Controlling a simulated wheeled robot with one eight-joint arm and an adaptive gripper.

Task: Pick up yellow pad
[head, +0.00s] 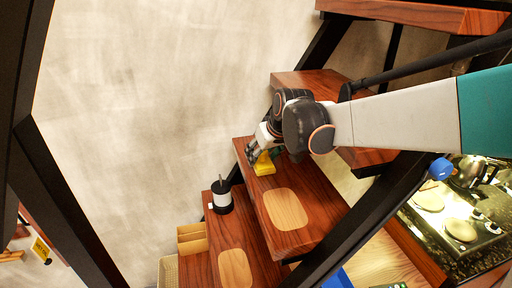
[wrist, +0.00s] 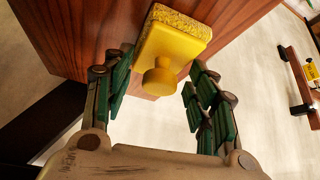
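The yellow pad (wrist: 172,42) has a rough yellow face and a round knob (wrist: 160,78). In the wrist view it lies on the wooden stair tread near its edge, with the knob toward my gripper. My gripper (wrist: 158,88) is open, with its green-lined fingers apart on the left and right of the pad and knob. I see a gap on each side, clearer on the right. In the head view the pad (head: 264,164) sits on a stair tread (head: 310,205), just below my gripper (head: 258,157), which partly hides it.
A dark cylinder with a white band (head: 221,197) stands on the lower step. Tan boxes (head: 192,238) are at the bottom. Black stair rails cross the view. A counter with a kettle (head: 466,171) and plates (head: 460,230) is at right. Left of the stairs is bare floor.

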